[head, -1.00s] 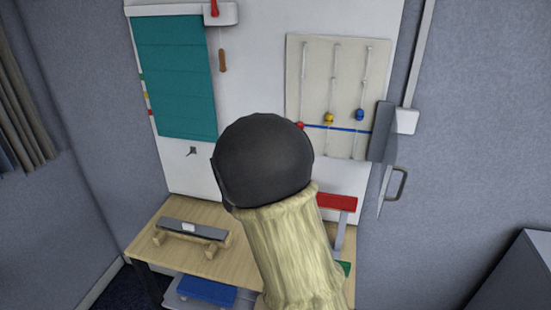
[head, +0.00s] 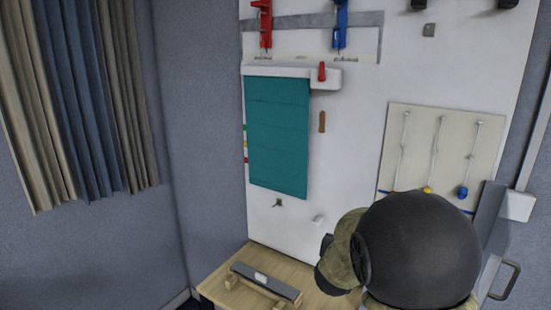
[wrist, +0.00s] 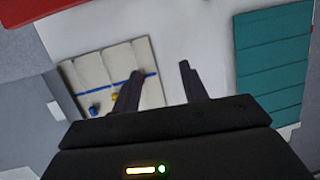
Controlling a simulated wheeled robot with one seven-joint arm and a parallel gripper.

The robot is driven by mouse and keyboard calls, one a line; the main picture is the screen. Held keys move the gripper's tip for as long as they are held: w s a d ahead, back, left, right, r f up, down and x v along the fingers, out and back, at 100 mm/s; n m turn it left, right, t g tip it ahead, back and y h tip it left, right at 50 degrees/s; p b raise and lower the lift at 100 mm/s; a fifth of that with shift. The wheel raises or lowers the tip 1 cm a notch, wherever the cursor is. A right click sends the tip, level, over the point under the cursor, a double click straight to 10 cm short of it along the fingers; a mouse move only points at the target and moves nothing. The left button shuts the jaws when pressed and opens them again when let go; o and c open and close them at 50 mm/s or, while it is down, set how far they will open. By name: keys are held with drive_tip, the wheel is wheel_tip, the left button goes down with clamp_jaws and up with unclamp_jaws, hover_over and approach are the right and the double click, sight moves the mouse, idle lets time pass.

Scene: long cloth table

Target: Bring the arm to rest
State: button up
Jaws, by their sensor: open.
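My gripper (wrist: 160,88) shows in the wrist view with its two dark fingers apart and nothing between them. It faces the white board (wrist: 200,40), which looks tilted in that view. In the head view my arm covers the lower right, in front of the board and the table (head: 215,286); the gripper's fingers cannot be made out there.
The white board carries a teal blind (head: 278,135), a beige bead panel (head: 440,130), and red (head: 265,25) and blue (head: 340,25) fittings. A grey bar on wooden supports (head: 265,281) lies on the table. Curtains (head: 85,100) hang at left. A grey handle (head: 508,280) is at right.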

drive_tip(key=s+a+f+n+g+y, duration=0.2)
drive_tip(key=s+f+g, duration=0.3)
drive_tip(key=s, duration=0.7)
drive_tip(key=s+a+f+n+g+y, duration=0.3)
drive_tip(key=s+f+g+y, duration=0.1)
drive_tip(key=s, duration=0.8)
wheel_tip(320, 180, down, 3)
drive_tip(key=shift+a+r+n+g, duration=0.1)
drive_tip(key=shift+a+n+g, duration=0.15)
drive_tip(key=shift+g, duration=0.55)
drive_tip(key=shift+s+d, duration=0.1)
drive_tip(key=shift+d, duration=0.05)
